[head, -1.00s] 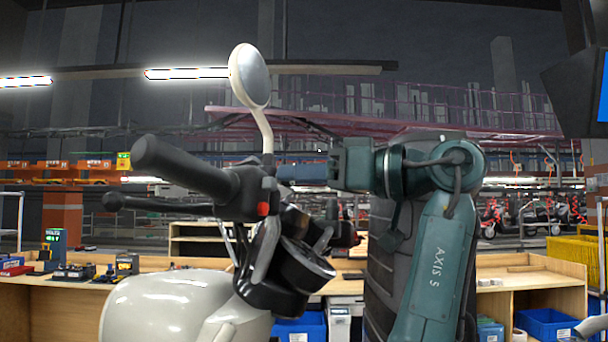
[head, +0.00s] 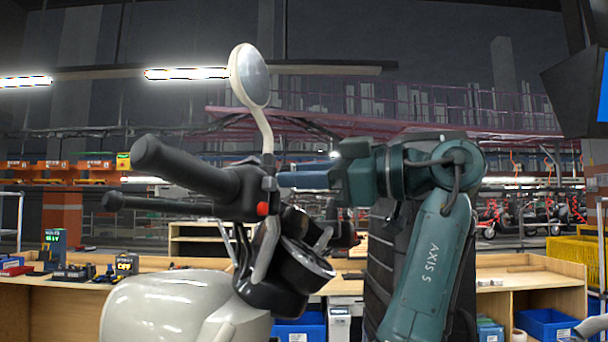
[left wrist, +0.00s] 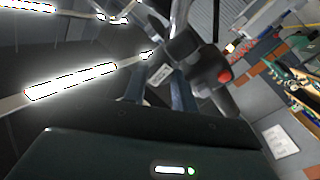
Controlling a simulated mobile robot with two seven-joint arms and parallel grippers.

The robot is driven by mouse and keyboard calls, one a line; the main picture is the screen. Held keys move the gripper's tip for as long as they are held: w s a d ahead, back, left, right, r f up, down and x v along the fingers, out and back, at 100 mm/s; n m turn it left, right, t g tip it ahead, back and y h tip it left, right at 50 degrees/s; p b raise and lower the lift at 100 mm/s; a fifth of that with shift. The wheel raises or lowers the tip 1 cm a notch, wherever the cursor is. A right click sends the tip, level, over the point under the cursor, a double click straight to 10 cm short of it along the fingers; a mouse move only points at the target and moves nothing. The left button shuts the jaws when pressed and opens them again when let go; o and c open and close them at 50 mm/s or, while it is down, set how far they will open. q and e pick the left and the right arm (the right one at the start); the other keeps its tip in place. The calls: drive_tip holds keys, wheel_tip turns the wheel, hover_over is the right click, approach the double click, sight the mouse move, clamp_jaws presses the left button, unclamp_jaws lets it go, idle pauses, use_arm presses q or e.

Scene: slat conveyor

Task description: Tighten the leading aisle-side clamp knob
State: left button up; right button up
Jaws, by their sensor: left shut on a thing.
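My left gripper (head: 285,179) has its blue fingers pointing left at the scooter's handlebar controls, near the base of the mirror stem (head: 266,132). In the head view the fingertips end close to the dark switch housing (head: 245,195). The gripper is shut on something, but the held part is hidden. In the left wrist view the fingers (left wrist: 165,90) reach up toward the handlebar, near a housing with a red button (left wrist: 224,76). I cannot make out a clamp knob in either view. My right gripper is not in view.
The round mirror (head: 249,76) rises above the fingers. The black handgrip (head: 185,168) and a lever (head: 155,204) stick out left. The pale scooter body (head: 180,308) is below. A wooden bench (head: 60,290) with small devices stands behind. A yellow crate (head: 575,250) is at the right.

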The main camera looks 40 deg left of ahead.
use_arm(q)
drive_tip(key=o, duration=1)
drive_tip(key=shift+w, duration=0.1)
drive_tip(key=shift+c, duration=0.2)
